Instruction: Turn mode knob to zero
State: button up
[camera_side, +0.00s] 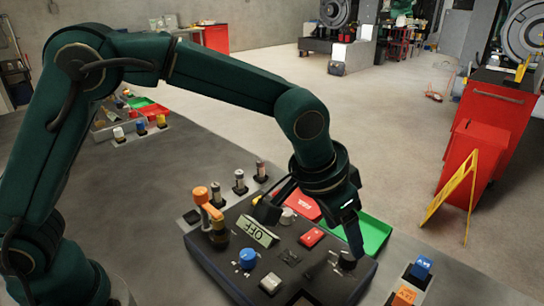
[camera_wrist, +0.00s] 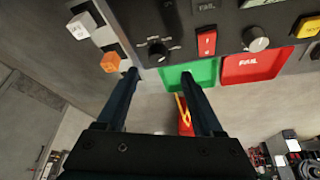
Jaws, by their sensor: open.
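A black knob (camera_wrist: 157,50) with small pale markings around it sits on the dark control panel (camera_side: 325,283); the markings are too small to read. It also shows in the side view (camera_side: 346,259) near the panel's right corner. My gripper (camera_wrist: 159,76) is open and empty. In the wrist view its two fingertips are spread on either side of the knob's line, with the knob seen between and beyond them. In the side view my gripper (camera_side: 355,245) reaches down close beside the knob; whether it touches cannot be told. A second, grey knob (camera_wrist: 256,40) sits farther along the panel.
A red rocker switch (camera_wrist: 207,41) is between the knobs. A green tray (camera_wrist: 188,76) and a red FAIL tray (camera_wrist: 254,66) lie beyond the panel edge. Blue (camera_side: 421,267) and orange (camera_side: 404,296) blocks sit at right.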

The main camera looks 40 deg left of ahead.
aim_at(349, 254)
jog(key=shift+s+d+f, duration=0.1)
jog(key=shift+d+f, duration=0.1)
jog(key=shift+f, duration=0.25)
jog(key=shift+x, duration=2.25)
grip_shut()
